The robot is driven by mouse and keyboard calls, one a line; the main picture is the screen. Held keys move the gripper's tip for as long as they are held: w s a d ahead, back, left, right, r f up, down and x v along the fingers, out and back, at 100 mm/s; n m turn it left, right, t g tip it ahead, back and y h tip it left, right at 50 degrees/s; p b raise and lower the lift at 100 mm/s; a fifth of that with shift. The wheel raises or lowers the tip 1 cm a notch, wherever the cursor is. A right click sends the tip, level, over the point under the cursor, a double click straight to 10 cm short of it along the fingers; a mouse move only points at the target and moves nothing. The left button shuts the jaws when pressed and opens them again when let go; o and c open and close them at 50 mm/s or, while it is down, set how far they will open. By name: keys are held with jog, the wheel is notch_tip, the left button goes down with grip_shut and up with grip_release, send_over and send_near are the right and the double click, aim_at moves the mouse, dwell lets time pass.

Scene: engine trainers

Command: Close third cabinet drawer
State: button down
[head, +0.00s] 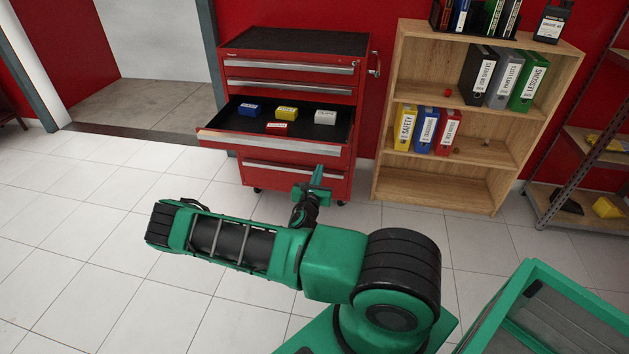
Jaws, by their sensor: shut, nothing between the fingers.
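The red tool cabinet (345,98) with a black top stands against the back wall. Its third drawer from the top (268,145) is pulled out, and its silver-edged front juts toward me. The other drawers look closed. My gripper (319,177) is shut and empty, in front of the cabinet below the right part of the open drawer's front. I cannot tell whether it touches the cabinet.
A wooden shelf (446,191) with binders stands right of the cabinet. A metal rack (573,160) is at the far right. A green-framed container (522,290) is at the lower right. A doorway opens at the left. The tiled floor (80,235) on the left is clear.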

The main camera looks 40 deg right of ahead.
aim_at(323, 160)
jog(key=x, duration=0.7)
jog(key=shift+d, duration=0.1)
